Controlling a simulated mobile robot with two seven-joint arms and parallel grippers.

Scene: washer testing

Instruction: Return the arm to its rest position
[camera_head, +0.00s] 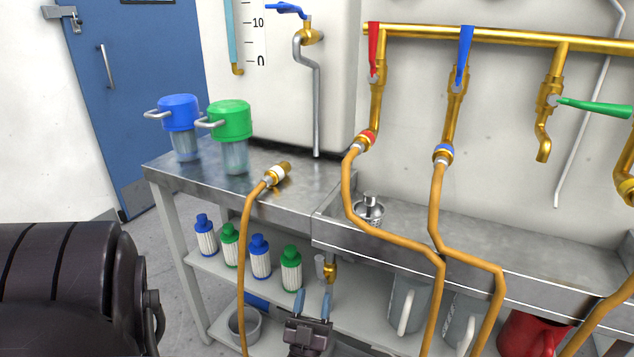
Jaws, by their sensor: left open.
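My left gripper (313,302) is low in the picture, near the middle, in front of the lower shelf. Its two fingers point up and stand apart, with nothing seen between them. A small brass drain valve (330,271) under the sink shows just behind the fingertips; I cannot tell if they touch it. A dark link of my arm (70,290) fills the lower left. My right gripper is not in view.
A white-banded hose (246,230) ends on the steel counter (210,185). Blue (181,113) and green (230,120) filter housings stand there. Red-banded (352,200) and blue-banded (436,205) hoses hang from the wall valves. Filter cartridges (260,258) and jugs (410,300) sit below.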

